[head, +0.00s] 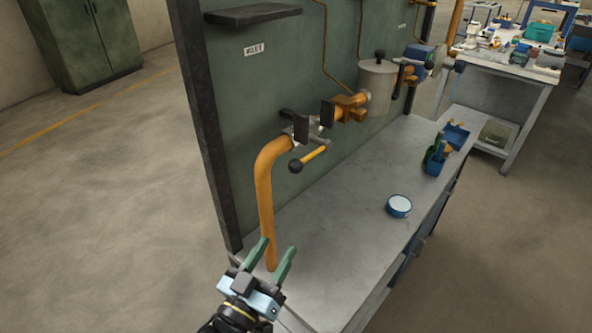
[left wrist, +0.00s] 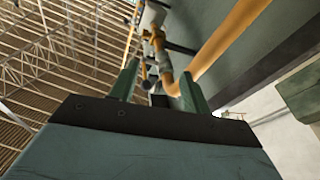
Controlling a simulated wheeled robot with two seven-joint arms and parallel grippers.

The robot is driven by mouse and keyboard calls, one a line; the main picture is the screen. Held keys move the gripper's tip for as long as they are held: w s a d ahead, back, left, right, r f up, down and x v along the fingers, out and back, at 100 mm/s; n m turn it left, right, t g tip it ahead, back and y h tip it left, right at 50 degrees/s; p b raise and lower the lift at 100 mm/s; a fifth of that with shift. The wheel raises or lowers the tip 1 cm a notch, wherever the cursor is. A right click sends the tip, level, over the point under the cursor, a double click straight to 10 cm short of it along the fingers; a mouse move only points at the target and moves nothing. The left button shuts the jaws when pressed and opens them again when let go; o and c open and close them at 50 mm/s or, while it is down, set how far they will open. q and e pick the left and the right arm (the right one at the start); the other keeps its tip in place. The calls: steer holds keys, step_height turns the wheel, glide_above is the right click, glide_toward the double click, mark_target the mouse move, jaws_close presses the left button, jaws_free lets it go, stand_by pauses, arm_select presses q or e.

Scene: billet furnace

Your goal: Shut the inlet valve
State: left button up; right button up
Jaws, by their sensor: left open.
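The inlet valve (head: 303,132) sits on the yellow pipe (head: 264,190) in front of the green panel. Its lever has a yellow sleeve (head: 313,154) and a black ball knob (head: 296,166); it sticks out beside the pipe, with the knob toward the lower left. My left gripper (head: 277,247) is open and empty, low in the head view near the pipe's lower end and below the knob, apart from the lever. In the left wrist view the pipe (left wrist: 228,38) and small fittings show beyond the two green fingers; the lever is hard to make out there. My right gripper is out of view.
A grey bench top (head: 345,205) runs below the pipework. On it stand a round blue-and-white container (head: 399,206) and a blue holder (head: 434,165) with tools. A dark shelf (head: 252,14) juts from the panel (head: 235,100). Open floor lies to the left.

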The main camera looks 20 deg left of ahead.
arm_select(q)
steer(key=t, duration=0.2)
glide_toward(294, 170)
steer(key=s+f, duration=0.1)
steer(key=p+x, duration=0.1)
steer(key=x, duration=0.5)
steer(key=p+x, duration=0.1)
steer(key=x, duration=0.4)
steer(key=shift+w+a, duration=0.2)
steer(key=shift+w, duration=0.2)
steer(key=shift+w+r+p, duration=0.2)
steer(key=shift+w+p, duration=0.1)
steer(key=shift+w, duration=0.15)
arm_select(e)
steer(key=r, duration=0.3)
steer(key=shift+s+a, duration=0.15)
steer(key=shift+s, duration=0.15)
arm_select(q)
jaws_close()
